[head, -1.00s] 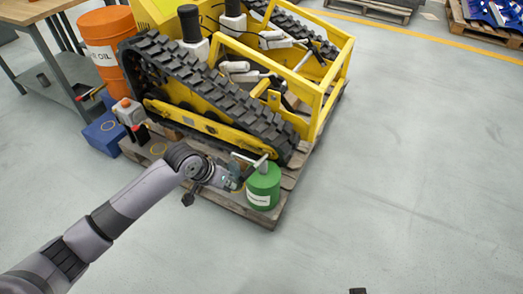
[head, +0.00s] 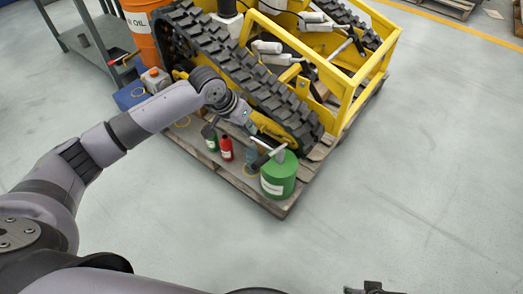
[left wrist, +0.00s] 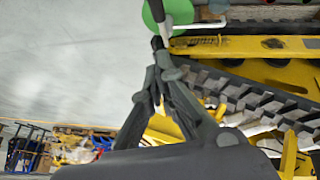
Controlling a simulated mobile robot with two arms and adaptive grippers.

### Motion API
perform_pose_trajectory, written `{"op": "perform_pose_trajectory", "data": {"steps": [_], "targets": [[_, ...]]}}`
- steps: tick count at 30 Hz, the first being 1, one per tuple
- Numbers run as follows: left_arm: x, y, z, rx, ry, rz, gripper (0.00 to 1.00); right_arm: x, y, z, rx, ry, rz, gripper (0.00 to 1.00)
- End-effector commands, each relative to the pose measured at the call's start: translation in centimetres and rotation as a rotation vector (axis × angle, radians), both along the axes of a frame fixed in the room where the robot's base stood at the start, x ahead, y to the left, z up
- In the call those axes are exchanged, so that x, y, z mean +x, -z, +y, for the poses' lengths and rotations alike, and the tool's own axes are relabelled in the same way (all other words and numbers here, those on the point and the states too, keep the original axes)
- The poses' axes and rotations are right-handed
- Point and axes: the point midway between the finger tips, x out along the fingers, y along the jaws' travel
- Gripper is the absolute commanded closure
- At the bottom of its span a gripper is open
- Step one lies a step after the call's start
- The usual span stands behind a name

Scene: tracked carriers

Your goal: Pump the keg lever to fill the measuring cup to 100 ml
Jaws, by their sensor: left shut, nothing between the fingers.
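The green keg (head: 279,182), with a white label, stands at the front corner of the wooden pallet. Its pump lever (head: 263,159) has a dark grip and a pale top. My left gripper (head: 264,134) is above and behind the lever, hard to make out against the dark track. In the left wrist view its fingers (left wrist: 160,60) are together and empty, close to the dark lever grip (left wrist: 157,42); contact is unclear. A small bluish vessel (head: 251,158), possibly the measuring cup, stands left of the keg; its level is unreadable. My right gripper (head: 375,288) barely shows at the bottom edge.
A red bottle (head: 226,149) and a green bottle (head: 211,141) stand left of the keg. The yellow tracked carrier (head: 345,95) rises behind. An orange drum (head: 143,35) and a blue box (head: 130,96) are further left. The floor at front and right is clear.

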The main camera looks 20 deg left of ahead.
Motion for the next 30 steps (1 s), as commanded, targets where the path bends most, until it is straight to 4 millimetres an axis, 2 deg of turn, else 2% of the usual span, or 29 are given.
{"op": "perform_pose_trajectory", "data": {"steps": [2, 6, 19, 24, 30], "targets": [[0.3, 1.1, -0.3, 0.0, 0.0, 0.001, 1.0, 1.0, -1.8, -0.3, -0.002, 0.003, -0.033, 0.6], [1.1, 3.1, -0.9, -0.001, 0.001, 0.001, 1.0, 0.8, -3.9, -0.4, -0.001, 0.004, -0.044, 0.6], [3.3, 8.8, -2.6, 0.0, 0.0, 0.001, 1.0, -0.9, -10.9, -0.7, -0.002, 0.009, -0.076, 0.6], [2.2, 11.1, -2.7, 0.001, 0.001, 0.001, 1.0, -0.9, -10.1, -0.7, -0.002, 0.009, -0.073, 0.6], [1.7, 12.0, -2.8, 0.002, 0.001, -0.001, 1.0, -0.9, -9.9, -0.7, -0.002, 0.009, -0.073, 0.6]]}}
